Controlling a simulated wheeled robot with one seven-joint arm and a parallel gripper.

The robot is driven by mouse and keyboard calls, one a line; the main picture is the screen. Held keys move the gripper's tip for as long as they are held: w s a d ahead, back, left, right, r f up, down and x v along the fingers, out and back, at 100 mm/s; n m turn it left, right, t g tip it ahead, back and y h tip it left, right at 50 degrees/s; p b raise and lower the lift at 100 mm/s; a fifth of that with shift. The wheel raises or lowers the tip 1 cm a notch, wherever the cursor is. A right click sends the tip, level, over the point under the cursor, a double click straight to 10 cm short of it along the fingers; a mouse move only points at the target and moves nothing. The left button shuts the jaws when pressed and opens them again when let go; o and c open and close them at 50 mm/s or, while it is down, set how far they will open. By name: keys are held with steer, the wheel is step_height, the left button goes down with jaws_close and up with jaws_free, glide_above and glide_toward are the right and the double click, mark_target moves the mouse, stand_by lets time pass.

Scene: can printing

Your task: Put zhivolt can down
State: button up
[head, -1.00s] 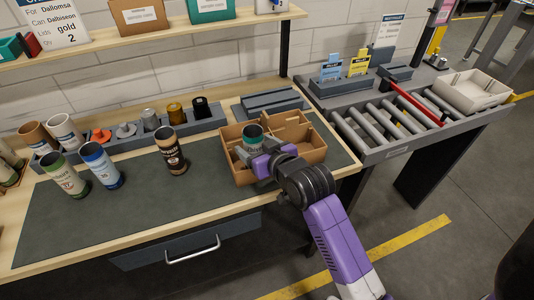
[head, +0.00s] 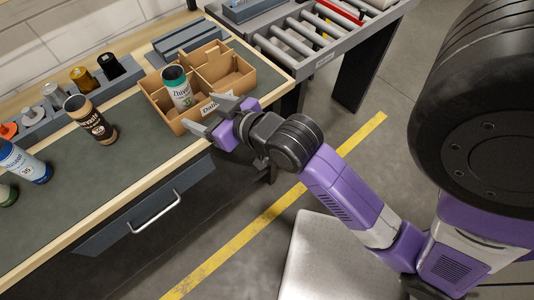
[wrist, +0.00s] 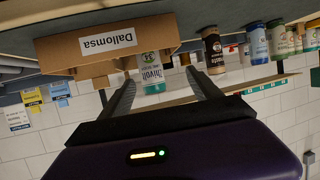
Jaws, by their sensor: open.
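The Zhivolt can (head: 181,95), white with a green-teal band and dark open top, stands in the left part of the cardboard divider box (head: 188,121), leaning slightly or upright; I cannot tell which. My gripper (head: 200,110) is open and empty, just in front of the box's near wall, apart from the can. It also shows in the wrist view (wrist: 160,77). The can's base is hidden by the box wall.
A brown-black can (head: 90,118) and a blue can (head: 24,162) stand on the dark mat left of the box. A grey holder (head: 70,105) with lids runs behind them. A roller conveyor (head: 310,35) stands to the right. Other box compartments look empty.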

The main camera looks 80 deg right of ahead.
steer(key=s+a+f+n+t+y, duration=0.1)
steer(key=s+a+n+y, duration=0.3)
steer(key=s+a, duration=1.1)
steer(key=s+t+y, duration=0.1)
steer(key=s, duration=0.3)
steer(key=shift+s+a+f, duration=0.2)
steer(key=shift+s+a, duration=0.1)
steer(key=shift+a, duration=0.05)
steer(key=shift+o, duration=0.5)
